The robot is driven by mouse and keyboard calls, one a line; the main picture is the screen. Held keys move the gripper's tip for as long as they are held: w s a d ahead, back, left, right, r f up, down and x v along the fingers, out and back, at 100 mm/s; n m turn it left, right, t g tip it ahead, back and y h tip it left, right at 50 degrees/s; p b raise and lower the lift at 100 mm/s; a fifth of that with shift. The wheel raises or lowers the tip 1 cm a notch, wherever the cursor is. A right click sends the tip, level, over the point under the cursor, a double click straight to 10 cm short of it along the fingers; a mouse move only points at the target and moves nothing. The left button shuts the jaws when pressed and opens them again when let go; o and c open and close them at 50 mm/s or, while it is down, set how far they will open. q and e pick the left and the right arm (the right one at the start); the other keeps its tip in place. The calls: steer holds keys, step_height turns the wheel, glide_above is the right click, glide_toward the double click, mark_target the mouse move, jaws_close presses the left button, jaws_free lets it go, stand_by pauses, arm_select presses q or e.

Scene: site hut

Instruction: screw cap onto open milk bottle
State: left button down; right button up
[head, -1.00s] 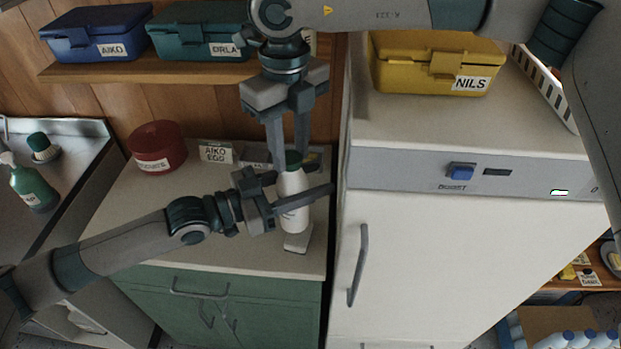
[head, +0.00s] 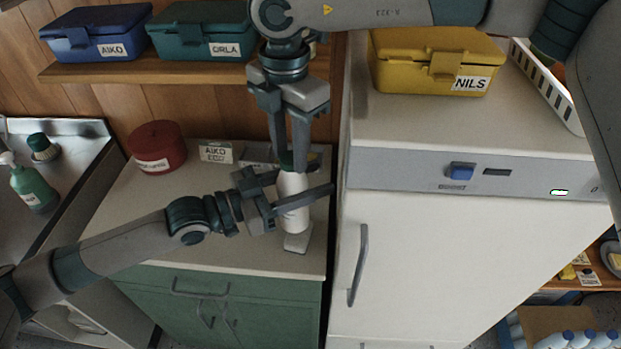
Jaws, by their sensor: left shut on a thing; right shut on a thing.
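The white milk bottle (head: 294,220) stands upright on a small white pad (head: 298,242) on the counter beside the fridge. My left gripper (head: 296,200) comes in from the left and is shut around the bottle's body. The dark green cap (head: 287,160) is at the bottle's top, mostly hidden by fingers. My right gripper (head: 290,152) points straight down from above and is shut on the cap. I cannot tell whether the cap's thread is engaged on the bottle's neck.
The white fridge (head: 450,260) is close on the right, with a yellow NILS box (head: 437,65) on top. A shelf (head: 150,70) with blue and green boxes hangs behind.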

steer(key=o, duration=1.1)
steer(key=shift+w, duration=0.1)
steer(key=shift+o, duration=0.2)
steer(key=shift+r, duration=2.3)
steer(key=shift+n, duration=0.4)
steer(key=shift+c, duration=0.2)
